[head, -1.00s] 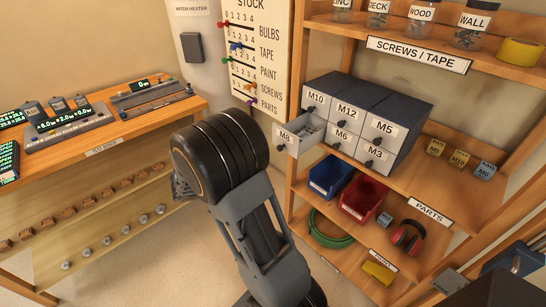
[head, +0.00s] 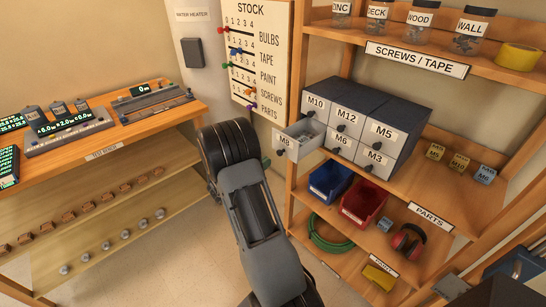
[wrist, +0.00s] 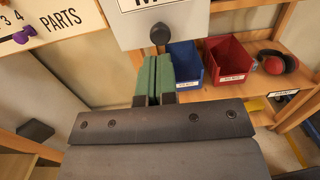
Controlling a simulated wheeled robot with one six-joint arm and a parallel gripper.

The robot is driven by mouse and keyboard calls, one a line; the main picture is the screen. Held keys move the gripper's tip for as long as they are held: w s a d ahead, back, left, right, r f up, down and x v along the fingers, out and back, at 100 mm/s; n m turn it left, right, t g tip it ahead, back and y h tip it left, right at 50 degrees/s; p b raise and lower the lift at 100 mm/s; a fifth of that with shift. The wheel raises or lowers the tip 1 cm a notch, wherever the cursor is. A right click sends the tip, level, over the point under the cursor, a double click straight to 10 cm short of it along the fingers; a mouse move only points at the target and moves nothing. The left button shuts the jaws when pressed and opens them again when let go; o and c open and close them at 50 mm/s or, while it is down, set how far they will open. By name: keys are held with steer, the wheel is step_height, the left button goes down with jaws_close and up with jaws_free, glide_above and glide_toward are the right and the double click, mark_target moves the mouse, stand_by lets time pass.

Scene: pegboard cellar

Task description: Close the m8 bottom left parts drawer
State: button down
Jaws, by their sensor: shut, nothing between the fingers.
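The M8 drawer (head: 299,141), bottom left in the grey parts cabinet (head: 383,105), stands pulled out toward the left, with small parts inside. Its pale front (wrist: 190,25) fills the top of the wrist view, with the label cut off and a dark round knob (wrist: 160,34) below it. My gripper's green fingers (wrist: 153,78) are pressed together and empty, just below and in front of the knob in the picture. I cannot tell if they touch it. In the head view my arm hides most of the gripper; only a bit of green shows left of the drawer.
The M10, M12, M5, M6 and M3 drawers sit flush. A blue bin (head: 329,181) and a red bin (head: 363,200) stand on the shelf below. A wooden shelf post (head: 291,190) rises beside the drawer. A workbench (head: 100,140) is at left.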

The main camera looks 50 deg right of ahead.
mark_target(278, 154)
steer(key=shift+s+d+r, duration=0.1)
steer(key=shift+d, duration=0.95)
steer(key=shift+s+d, duration=0.1)
steer(key=shift+d, duration=0.9)
